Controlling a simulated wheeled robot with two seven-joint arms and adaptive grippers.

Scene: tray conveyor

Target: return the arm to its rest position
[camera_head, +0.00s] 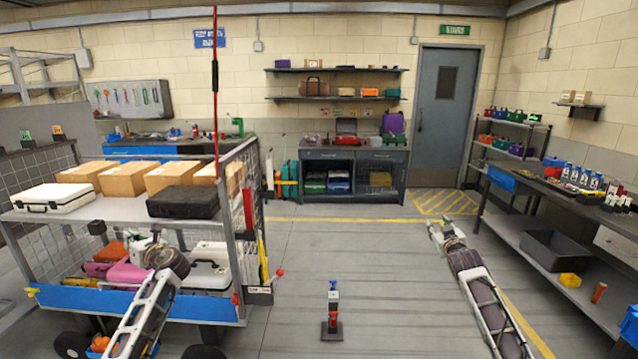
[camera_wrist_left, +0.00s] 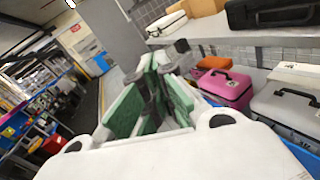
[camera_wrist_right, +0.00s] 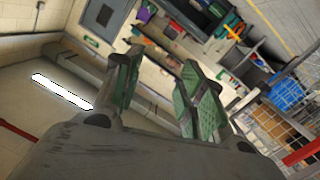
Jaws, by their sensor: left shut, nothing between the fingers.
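My left arm comes in from the lower left in the head view. Its gripper (camera_head: 145,243) is in front of the cart's lower shelf. In the left wrist view, the green-padded fingers of this gripper (camera_wrist_left: 152,85) are together with nothing between them. A pink case (camera_wrist_left: 226,88) is to the right of the fingers there. My right arm reaches forward over the floor at the right, with its gripper (camera_head: 437,228) clear of everything. In the right wrist view, the green-padded fingers of this gripper (camera_wrist_right: 160,85) are spread apart and empty.
The wheeled cart (camera_head: 120,302) at left carries cardboard boxes (camera_head: 125,179), a white case (camera_head: 53,198) and a black case (camera_head: 184,202). A small post (camera_head: 332,312) stands on the floor at front centre. A workbench (camera_head: 540,257) lines the right. The middle floor is otherwise clear.

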